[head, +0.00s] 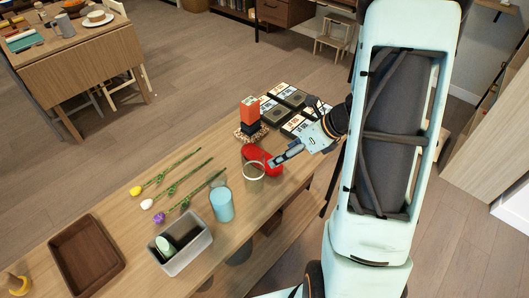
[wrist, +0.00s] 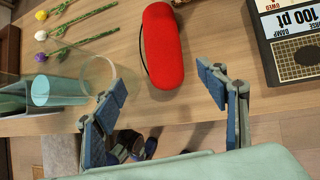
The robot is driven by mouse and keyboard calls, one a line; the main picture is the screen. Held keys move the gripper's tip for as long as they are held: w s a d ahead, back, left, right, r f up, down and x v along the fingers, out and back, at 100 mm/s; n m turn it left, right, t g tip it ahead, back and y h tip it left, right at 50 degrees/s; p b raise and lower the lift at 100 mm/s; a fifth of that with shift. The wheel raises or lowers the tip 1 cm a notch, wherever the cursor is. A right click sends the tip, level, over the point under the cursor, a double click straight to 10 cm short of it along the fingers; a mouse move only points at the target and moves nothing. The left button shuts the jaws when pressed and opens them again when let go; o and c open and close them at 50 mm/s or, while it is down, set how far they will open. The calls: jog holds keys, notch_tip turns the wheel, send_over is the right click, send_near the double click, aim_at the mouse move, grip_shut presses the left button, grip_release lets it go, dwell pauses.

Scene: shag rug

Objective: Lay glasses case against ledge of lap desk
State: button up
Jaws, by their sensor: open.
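The red glasses case (head: 260,157) lies on the wooden table, partly behind a clear glass in the head view. In the wrist view the case (wrist: 162,45) is a long rounded shape lying lengthwise away from me, with a dark strap along its left side. My gripper (head: 287,155) is above the table's near edge, close to the case. In the wrist view my gripper (wrist: 162,80) is open and empty, its fingers spread on either side of the case's near end. Whether they touch it is not clear. I cannot identify a lap desk with a ledge in either view.
A clear glass (head: 253,178) stands just left of the case, beside a blue cup (head: 221,204). Black-framed panels (head: 290,97) and an orange-and-black stack (head: 250,112) are beyond. Three flowers (head: 172,189), a grey bin (head: 180,247) and a brown tray (head: 85,255) are left.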

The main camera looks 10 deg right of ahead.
aim_at(267, 157)
jog(key=shift+w+r+h+p, duration=0.3)
jog(key=shift+w+r+p, duration=0.1)
jog(key=shift+w+r, duration=0.45)
jog(key=shift+g, duration=0.3)
jog(key=b+x, duration=0.1)
jog(key=x, duration=0.9)
jog(key=shift+w+a+f, duration=0.1)
jog(key=shift+w+a, duration=0.2)
jog(key=c, duration=1.4)
jog(key=shift+r, duration=0.2)
